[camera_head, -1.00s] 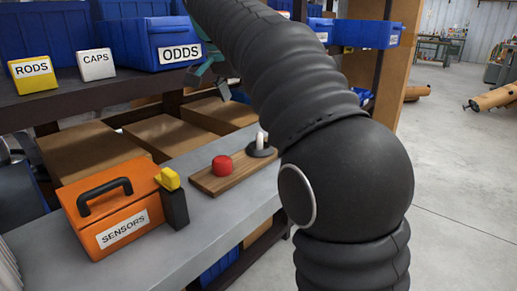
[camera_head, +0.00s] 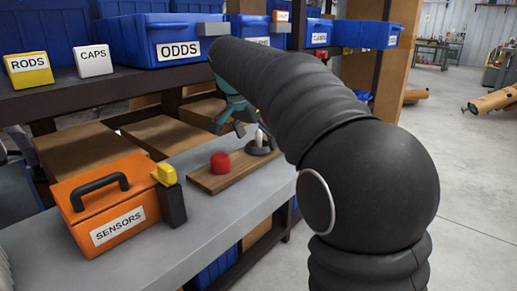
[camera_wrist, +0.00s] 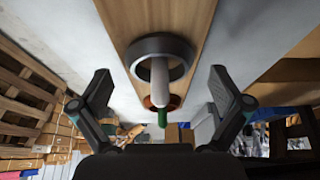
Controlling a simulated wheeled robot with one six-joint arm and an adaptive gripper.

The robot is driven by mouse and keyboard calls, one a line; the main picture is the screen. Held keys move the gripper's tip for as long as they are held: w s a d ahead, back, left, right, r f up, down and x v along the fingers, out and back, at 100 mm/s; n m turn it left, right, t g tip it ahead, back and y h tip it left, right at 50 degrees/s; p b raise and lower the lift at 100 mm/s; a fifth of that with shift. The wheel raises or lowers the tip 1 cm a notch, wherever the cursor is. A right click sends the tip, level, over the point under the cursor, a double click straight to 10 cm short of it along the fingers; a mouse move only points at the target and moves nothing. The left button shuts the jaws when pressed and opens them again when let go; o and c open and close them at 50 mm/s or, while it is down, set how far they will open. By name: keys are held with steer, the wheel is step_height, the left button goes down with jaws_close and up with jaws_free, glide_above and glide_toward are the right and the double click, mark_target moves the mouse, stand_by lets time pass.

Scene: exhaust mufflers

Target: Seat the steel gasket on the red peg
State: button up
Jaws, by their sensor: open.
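A dark grey ring, apparently the steel gasket (camera_head: 262,150), lies around the base of a white peg (camera_head: 262,133) at the far end of a wooden board (camera_head: 207,183). A red rounded piece (camera_head: 221,163), seemingly the red peg, stands at the near end. In the wrist view the ring (camera_wrist: 160,42) circles the white peg (camera_wrist: 160,85). My gripper (camera_head: 229,127) is open and empty above the board, left of the white peg. In the wrist view its fingers (camera_wrist: 160,88) are spread on both sides of the peg, not touching the ring.
An orange SENSORS case (camera_head: 105,205) and a dark post with a yellow top (camera_head: 171,195) stand left of the board. Blue bins (camera_head: 160,40) line the shelf above. A green-tipped piece (camera_wrist: 162,118) with something reddish shows below the white peg in the wrist view.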

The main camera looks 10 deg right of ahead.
steer(key=shift+f, duration=0.2)
steer(key=c, duration=1.2)
steer(key=shift+r, duration=0.15)
